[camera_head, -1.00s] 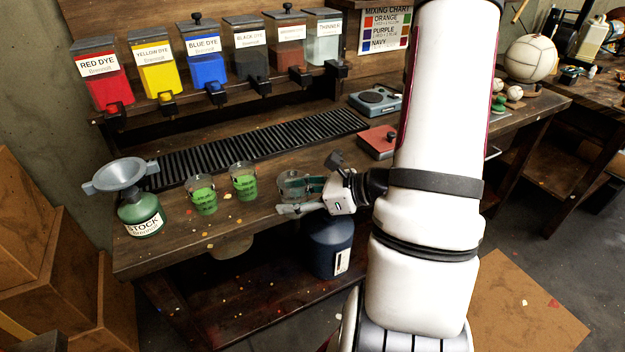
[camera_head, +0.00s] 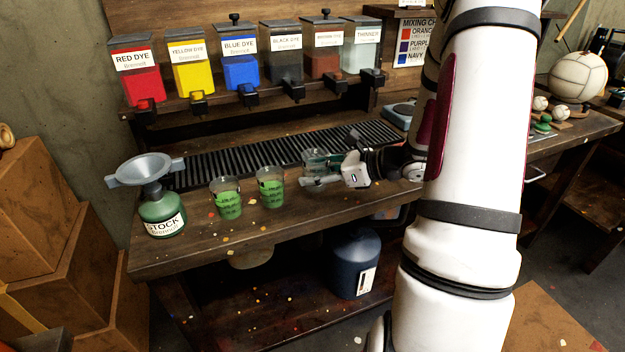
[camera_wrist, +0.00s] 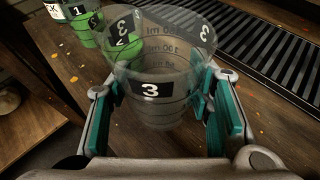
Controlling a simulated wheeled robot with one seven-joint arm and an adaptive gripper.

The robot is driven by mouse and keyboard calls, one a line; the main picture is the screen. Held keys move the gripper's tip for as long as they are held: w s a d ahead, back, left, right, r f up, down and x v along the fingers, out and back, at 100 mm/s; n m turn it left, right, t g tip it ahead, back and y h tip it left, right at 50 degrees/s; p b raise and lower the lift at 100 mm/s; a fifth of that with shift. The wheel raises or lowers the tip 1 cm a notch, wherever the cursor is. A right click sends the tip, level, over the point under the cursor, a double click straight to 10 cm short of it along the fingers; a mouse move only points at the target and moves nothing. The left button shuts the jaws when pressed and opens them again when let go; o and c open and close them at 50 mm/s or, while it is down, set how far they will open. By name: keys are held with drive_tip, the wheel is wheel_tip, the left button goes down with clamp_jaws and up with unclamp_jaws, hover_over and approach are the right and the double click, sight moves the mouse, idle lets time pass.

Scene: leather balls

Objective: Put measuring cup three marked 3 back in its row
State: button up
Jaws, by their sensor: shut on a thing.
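Measuring cup three (camera_wrist: 152,92) is clear and looks empty, with a black label reading 3 facing the wrist camera. My gripper (camera_wrist: 160,108) has its teal-padded fingers on both sides of this cup and is shut on it. In the head view my gripper (camera_head: 322,170) holds the cup (camera_head: 313,160) at the workbench, to the right of two cups with green liquid. One is the left green cup (camera_head: 227,199), the other the right green cup (camera_head: 270,187). Cup 1 (camera_wrist: 79,22) and cup 2 (camera_wrist: 122,45) show behind. Whether cup three touches the bench is unclear.
A green stock bottle with a grey funnel (camera_head: 161,208) stands at the bench's left end. A black slatted grate (camera_head: 255,157) runs behind the cups. Dye dispensers (camera_head: 240,65) line the shelf above. The bench front (camera_head: 255,228) is mostly bare, with small paint specks.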

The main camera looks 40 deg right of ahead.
drive_tip(key=w, duration=0.1)
drive_tip(key=w+d, duration=0.1)
drive_tip(key=shift+w+f, duration=0.2)
drive_tip(key=shift+w, duration=0.1)
drive_tip(key=shift+f, duration=1.7)
drive_tip(key=shift+f+b, duration=0.15)
drive_tip(key=shift+b, duration=0.15)
drive_tip(key=o, duration=1.2)
drive_tip(key=shift+o, duration=0.2)
